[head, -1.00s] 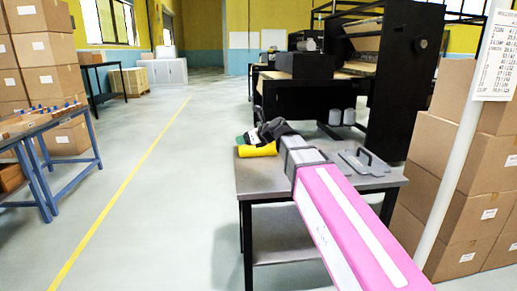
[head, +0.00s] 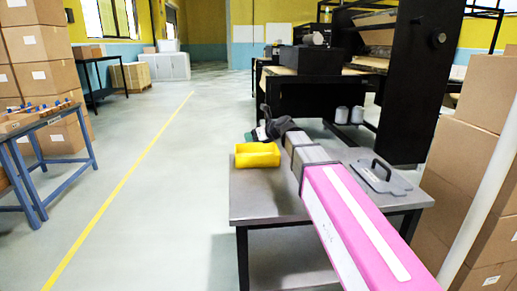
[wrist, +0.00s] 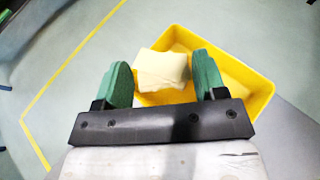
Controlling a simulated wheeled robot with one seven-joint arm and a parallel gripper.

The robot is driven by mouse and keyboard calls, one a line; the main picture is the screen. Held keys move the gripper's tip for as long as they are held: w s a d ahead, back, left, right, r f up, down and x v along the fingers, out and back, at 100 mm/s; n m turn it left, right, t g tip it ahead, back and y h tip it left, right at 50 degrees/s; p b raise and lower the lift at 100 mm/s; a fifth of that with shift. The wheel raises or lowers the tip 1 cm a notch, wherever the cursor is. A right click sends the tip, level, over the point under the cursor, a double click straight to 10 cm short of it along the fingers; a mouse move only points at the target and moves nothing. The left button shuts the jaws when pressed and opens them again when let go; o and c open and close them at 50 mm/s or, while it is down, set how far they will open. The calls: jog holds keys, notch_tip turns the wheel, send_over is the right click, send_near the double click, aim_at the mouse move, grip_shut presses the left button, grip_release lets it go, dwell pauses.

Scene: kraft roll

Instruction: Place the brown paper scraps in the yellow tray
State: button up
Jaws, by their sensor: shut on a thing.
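The yellow tray (head: 257,161) sits at the left back corner of the grey table. It also shows in the wrist view (wrist: 262,98), below and right of my fingers. My gripper (wrist: 163,70) has green fingers closed on a pale, crumpled paper scrap (wrist: 160,68). The scrap is held over the tray's left part and overhangs its left edge in that view. A paler patch shows inside the tray; I cannot tell whether it is another scrap or the tray floor.
The grey table (head: 262,204) has bare room in front of the tray. A grey plate with a black handle (head: 381,175) lies at its right. A black machine (head: 395,90) stands behind. Stacked boxes (head: 460,165) rise at the right.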

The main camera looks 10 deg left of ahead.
jog(key=shift+w+d+f, duration=0.15)
jog(key=shift+w+f, duration=0.9)
jog(key=shift+f, duration=0.25)
jog(key=shift+w+d+f, duration=0.2)
jog(key=shift+w+f, duration=0.85)
jog(key=shift+f, duration=0.25)
jog(key=shift+w+d+f, duration=0.15)
jog(key=shift+w+f, duration=0.9)
jog(key=shift+f, duration=0.25)
jog(key=shift+f, duration=0.4)
jog(key=shift+f, duration=0.2)
jog(key=o, duration=0.6)
jog(key=shift+r, duration=0.1)
jog(key=shift+r, duration=0.25)
jog(key=v, duration=1.2)
jog(key=shift+r, duration=0.3)
